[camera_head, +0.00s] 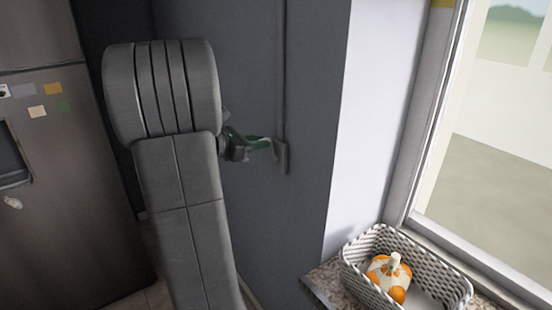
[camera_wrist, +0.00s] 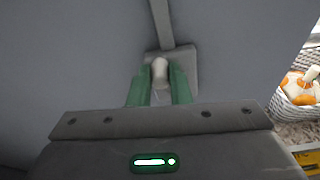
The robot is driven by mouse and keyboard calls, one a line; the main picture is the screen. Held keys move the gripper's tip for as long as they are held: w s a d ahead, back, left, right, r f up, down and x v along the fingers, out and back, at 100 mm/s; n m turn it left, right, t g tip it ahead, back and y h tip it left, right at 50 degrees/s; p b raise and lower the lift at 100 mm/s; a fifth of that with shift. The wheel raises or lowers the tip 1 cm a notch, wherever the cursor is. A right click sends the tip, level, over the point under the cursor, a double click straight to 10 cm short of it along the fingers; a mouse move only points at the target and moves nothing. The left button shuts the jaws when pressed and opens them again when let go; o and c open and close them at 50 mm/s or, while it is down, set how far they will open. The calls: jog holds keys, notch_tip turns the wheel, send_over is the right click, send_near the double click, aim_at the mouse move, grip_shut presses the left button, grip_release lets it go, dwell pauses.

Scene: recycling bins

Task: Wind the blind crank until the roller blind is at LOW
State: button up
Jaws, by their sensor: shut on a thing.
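The blind crank's grey wall plate (camera_head: 281,158) is on the dark wall at the foot of a vertical grey strip. In the wrist view the plate (camera_wrist: 188,66) is straight ahead, with a pale crank knob (camera_wrist: 160,70) in front of it. My gripper (camera_head: 262,144) reaches the crank from the left. In the wrist view its green fingers (camera_wrist: 159,88) are shut on the knob, one on each side. The rest of the crank is hidden by the fingers. The window (camera_head: 500,130) is at the right; I cannot make out the blind or any LOW mark.
A woven basket (camera_head: 455,297) with an orange and white pumpkin (camera_head: 378,272) stands on a speckled sill at the lower right. A fridge (camera_head: 60,180) with small notes stands at the left. The wall around the crank is clear.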

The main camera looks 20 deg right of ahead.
jog(key=o, duration=0.5)
jog(key=shift+s+d, duration=0.2)
jog(key=shift+s, duration=0.3)
jog(key=o, duration=0.4)
jog(key=shift+w, duration=0.1)
jog(key=shift+c, duration=0.2)
jog(key=shift+a, duration=0.1)
jog(key=shift+s+a+p, duration=0.1)
jog(key=shift+s+a, duration=0.25)
jog(key=shift+a, duration=0.55)
jog(key=shift+s+a+p, duration=0.15)
jog(key=shift+s+a, duration=0.15)
jog(key=shift+a, duration=0.65)
jog(key=shift+s+a+p, duration=0.1)
jog(key=shift+s+a, duration=0.25)
jog(key=shift+a, duration=0.55)
jog(key=w+d, duration=0.2)
jog(key=d, duration=0.3)
jog(key=shift+w+d, duration=0.2)
jog(key=shift+w, duration=0.2)
jog(key=shift+f, duration=0.1)
